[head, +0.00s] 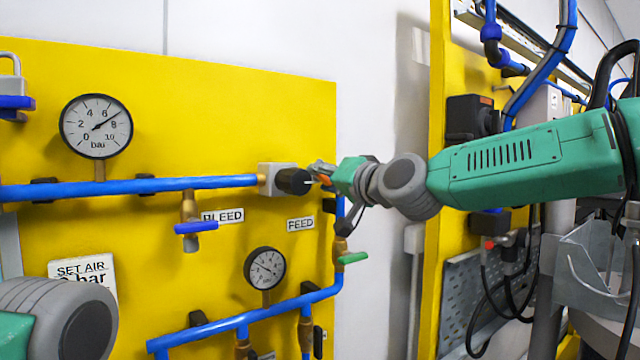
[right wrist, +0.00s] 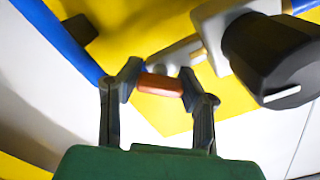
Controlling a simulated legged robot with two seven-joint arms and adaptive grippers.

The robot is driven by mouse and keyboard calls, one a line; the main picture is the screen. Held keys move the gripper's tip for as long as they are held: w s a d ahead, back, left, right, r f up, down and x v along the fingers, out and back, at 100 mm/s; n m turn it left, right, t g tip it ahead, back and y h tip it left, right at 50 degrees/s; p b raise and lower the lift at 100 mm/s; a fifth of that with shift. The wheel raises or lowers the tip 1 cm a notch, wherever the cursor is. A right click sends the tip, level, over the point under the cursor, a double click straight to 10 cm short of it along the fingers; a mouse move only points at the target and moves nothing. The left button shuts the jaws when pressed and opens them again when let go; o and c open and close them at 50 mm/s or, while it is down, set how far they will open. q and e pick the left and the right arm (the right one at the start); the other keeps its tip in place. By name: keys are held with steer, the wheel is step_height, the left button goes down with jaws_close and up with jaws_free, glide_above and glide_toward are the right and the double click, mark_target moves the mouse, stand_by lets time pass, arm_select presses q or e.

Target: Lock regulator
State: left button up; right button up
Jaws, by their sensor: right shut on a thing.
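The regulator, a light grey block (head: 268,179) with a black knob (head: 294,181), sits on the upper blue pipe of the yellow panel. The knob, with a white mark, also shows at the upper right of the right wrist view (right wrist: 270,52). My right gripper (head: 322,177) is just right of the knob. In the right wrist view my right gripper (right wrist: 160,85) is shut on a red-orange piece (right wrist: 160,86), apart from the knob. A grey metal part (right wrist: 178,54) lies behind that piece; I cannot tell whether they join. My left gripper is not in view.
An upper gauge (head: 96,126) reads about 7 bar. A lower gauge (head: 265,268) hangs below. A blue-handled valve (head: 196,227) is beside the BLEED label (head: 223,216). A green-handled valve (head: 352,258) is below my right gripper. A second yellow panel (head: 440,120) stands right.

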steer(key=m, duration=0.2)
steer(key=m+b, duration=0.1)
steer(key=m, duration=0.2)
steer(key=shift+w+d+f+m, duration=0.1)
steer(key=shift+d+f+m, duration=0.05)
steer(key=shift+m, duration=0.15)
steer(key=shift+f+m+b, duration=0.15)
steer(key=shift+m+b, duration=0.35)
steer(key=shift+m, duration=1.6)
